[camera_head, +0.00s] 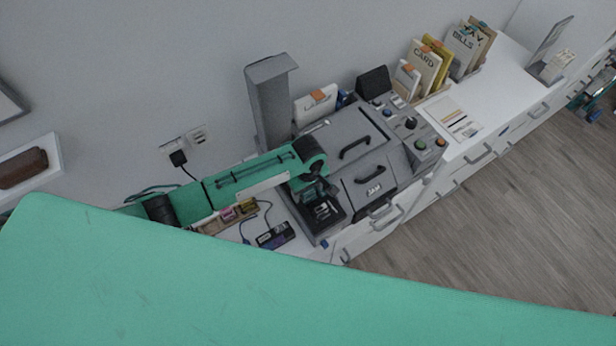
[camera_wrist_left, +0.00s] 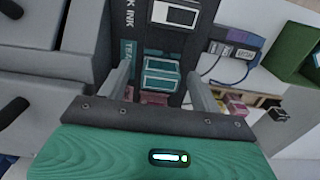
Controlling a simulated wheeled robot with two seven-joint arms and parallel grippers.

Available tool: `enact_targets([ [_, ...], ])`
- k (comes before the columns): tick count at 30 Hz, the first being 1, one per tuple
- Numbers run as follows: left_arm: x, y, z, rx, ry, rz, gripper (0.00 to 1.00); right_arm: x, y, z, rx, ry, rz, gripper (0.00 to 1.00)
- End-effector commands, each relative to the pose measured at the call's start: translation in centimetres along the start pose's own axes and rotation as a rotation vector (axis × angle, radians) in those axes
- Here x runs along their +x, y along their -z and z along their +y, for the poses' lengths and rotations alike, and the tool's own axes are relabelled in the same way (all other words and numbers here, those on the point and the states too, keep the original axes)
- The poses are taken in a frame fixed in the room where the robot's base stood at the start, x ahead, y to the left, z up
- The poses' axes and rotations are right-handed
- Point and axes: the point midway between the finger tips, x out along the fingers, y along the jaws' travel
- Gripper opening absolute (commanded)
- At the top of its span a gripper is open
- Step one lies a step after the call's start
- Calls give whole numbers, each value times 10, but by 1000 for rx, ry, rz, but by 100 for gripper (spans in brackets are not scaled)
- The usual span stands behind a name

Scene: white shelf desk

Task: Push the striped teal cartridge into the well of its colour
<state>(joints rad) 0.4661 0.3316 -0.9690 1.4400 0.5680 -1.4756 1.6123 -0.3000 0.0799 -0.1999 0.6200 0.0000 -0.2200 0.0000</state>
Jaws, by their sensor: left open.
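My left gripper (camera_head: 318,190) reaches over the black ink panel (camera_head: 328,215) at the front of the grey machine. In the left wrist view its open fingers (camera_wrist_left: 162,92) stand on either side of a teal cartridge (camera_wrist_left: 161,77) with pale lines. The cartridge lies in or over the black panel beside a teal label that starts "TEA". I cannot tell how deep it sits. A pinkish part shows below it, partly hidden by my gripper. My right gripper is not in view.
The grey machine (camera_head: 350,135) has handles and buttons. A wooden rack (camera_head: 212,225) with pink and yellow cartridges and a dark device (camera_head: 275,235) with a blue cable lie on the white desk. A tall grey post (camera_head: 270,105) stands behind. Folders (camera_head: 425,65) stand further right.

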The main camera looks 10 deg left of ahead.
Motion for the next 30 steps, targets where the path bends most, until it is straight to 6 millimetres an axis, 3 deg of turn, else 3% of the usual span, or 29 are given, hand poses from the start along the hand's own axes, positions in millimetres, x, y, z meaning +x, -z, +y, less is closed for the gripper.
enact_targets([
  [15,-103,0,0,1,-3,1,65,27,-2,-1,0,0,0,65],
  [21,-122,0,0,1,-1,0,65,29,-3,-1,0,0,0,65],
  [30,-124,0,0,1,0,0,65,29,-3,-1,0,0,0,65],
])
